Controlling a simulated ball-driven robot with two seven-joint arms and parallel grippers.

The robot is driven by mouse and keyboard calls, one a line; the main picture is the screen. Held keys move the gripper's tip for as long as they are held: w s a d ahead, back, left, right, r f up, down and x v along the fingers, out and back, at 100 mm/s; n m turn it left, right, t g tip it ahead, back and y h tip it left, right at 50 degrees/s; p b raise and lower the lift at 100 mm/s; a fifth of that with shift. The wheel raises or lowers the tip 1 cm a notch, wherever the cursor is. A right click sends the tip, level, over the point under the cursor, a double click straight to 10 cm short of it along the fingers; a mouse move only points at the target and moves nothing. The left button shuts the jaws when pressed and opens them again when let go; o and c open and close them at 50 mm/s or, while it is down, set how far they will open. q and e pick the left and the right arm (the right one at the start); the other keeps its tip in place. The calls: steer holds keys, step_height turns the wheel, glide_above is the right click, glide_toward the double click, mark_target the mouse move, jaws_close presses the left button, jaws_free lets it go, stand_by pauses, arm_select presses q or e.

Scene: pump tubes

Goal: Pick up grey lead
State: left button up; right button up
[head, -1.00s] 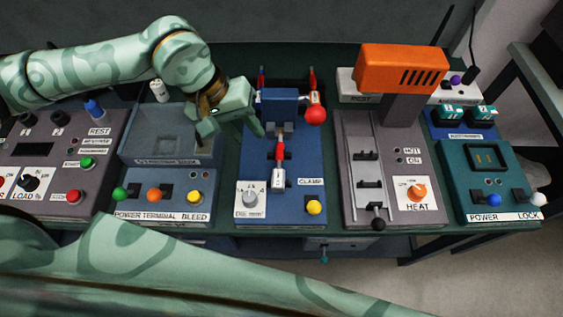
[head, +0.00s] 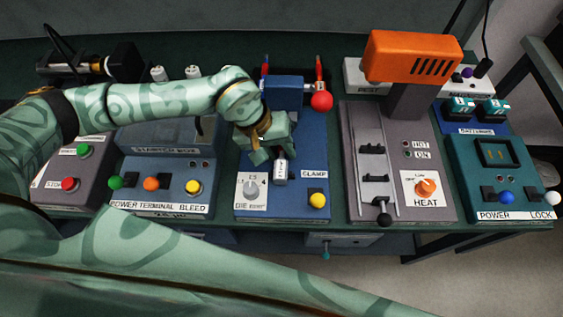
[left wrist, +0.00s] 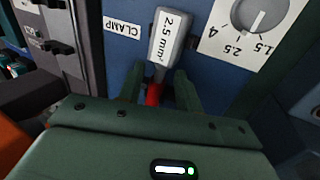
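A light grey piece marked 2.5 mm² (head: 281,171) lies on the blue die-and-clamp unit (head: 312,150). It also shows in the left wrist view (left wrist: 168,38), with a thin metal neck and a red part (left wrist: 153,95) behind it. My left gripper (head: 274,156) is low over the blue unit, just behind the grey piece. In the left wrist view its fingers (left wrist: 158,82) stand apart, one on each side of the neck and red part. I cannot tell whether they touch it. My gripper hides the red part in the head view. My right gripper is not in view.
The die dial (head: 252,188) and yellow clamp knob (head: 317,200) flank the grey piece. A red ball knob (head: 321,101) stands behind. The orange heater (head: 412,57) stands high to the right, and the power terminal (head: 158,165) is to the left.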

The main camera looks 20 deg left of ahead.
arm_select(q)
jaws_close()
steer(key=shift+r, duration=0.1)
steer(key=shift+r, duration=0.2)
steer(key=r, duration=0.2)
steer(key=r+p, duration=0.1)
steer(key=shift+s+r, duration=0.3)
steer(key=shift+r, duration=0.05)
steer(key=s+r, duration=0.1)
steer(key=r, duration=0.1)
steer(key=s+d+r+p, duration=0.1)
steer(key=s+r, duration=0.1)
steer(key=shift+s+r, duration=0.15)
steer(key=shift+s, duration=0.05)
steer(key=s+d+r, duration=0.1)
steer(key=s+r, duration=0.1)
steer(key=s, duration=0.2)
steer(key=s+d+r+p, duration=0.1)
steer(key=s+d+r, duration=0.1)
steer(key=s, duration=0.3)
steer(key=shift+s+r, duration=0.25)
